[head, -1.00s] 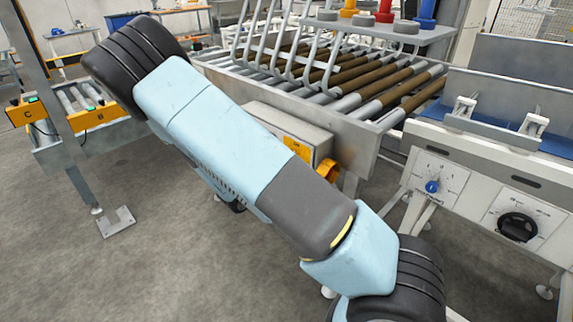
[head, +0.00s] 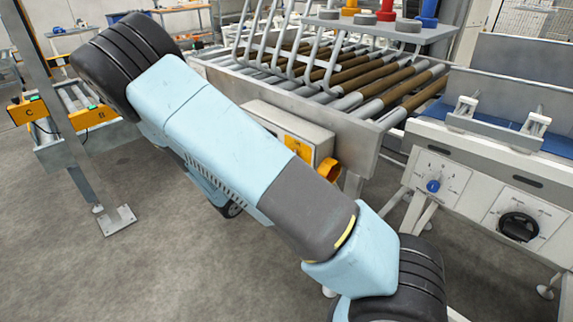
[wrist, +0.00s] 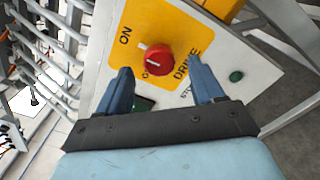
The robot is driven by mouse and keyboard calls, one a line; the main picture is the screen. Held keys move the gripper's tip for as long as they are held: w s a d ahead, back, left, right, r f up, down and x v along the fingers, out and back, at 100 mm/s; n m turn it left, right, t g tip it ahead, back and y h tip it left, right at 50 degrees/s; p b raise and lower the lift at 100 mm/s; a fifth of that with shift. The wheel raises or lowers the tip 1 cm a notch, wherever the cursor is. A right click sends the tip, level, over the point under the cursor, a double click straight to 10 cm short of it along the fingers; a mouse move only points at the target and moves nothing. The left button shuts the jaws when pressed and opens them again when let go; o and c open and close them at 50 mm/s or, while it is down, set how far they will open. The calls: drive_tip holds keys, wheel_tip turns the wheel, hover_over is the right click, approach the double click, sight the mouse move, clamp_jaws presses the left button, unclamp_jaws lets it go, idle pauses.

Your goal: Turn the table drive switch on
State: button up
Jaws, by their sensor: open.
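The table drive switch is a red rotary knob (wrist: 155,60) with a white pointer mark, on a yellow plate (wrist: 180,30) lettered ON and DRIVE in the wrist view. The pointer mark is on the knob's upper-left side, between the ON lettering and a small circle mark. My gripper (wrist: 160,85) is open, with its two blue fingers below and to either side of the knob in the picture. Nothing is between the fingers, and contact with the panel cannot be told. In the head view the grey control box (head: 290,128) shows behind my arm, which hides the knob and gripper.
A roller conveyor (head: 350,80) stands behind the box. An orange part (head: 329,172) sticks out at the box's right. A machine with a blue knob (head: 433,186) and black dial (head: 518,227) stands right.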

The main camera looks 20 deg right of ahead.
drive_tip(key=v, duration=1)
drive_tip(key=shift+s+a, duration=0.15)
drive_tip(key=shift+a, duration=0.1)
drive_tip(key=s+d+r+m+g+y, duration=0.75)
drive_tip(key=d+r+m+g, duration=0.2)
drive_tip(key=d+r, duration=0.4)
drive_tip(key=s+d+r+m+t+y, duration=0.1)
drive_tip(key=s+r+m+t+y, duration=0.3)
drive_tip(key=s+r, duration=1)
wheel_tip(320, 180, up, 3)
drive_tip(key=t+y, duration=0.2)
drive_tip(key=y, duration=0.2)
drive_tip(key=shift+s+d, duration=0.25)
drive_tip(key=shift+d, duration=0.05)
idle(0.8)
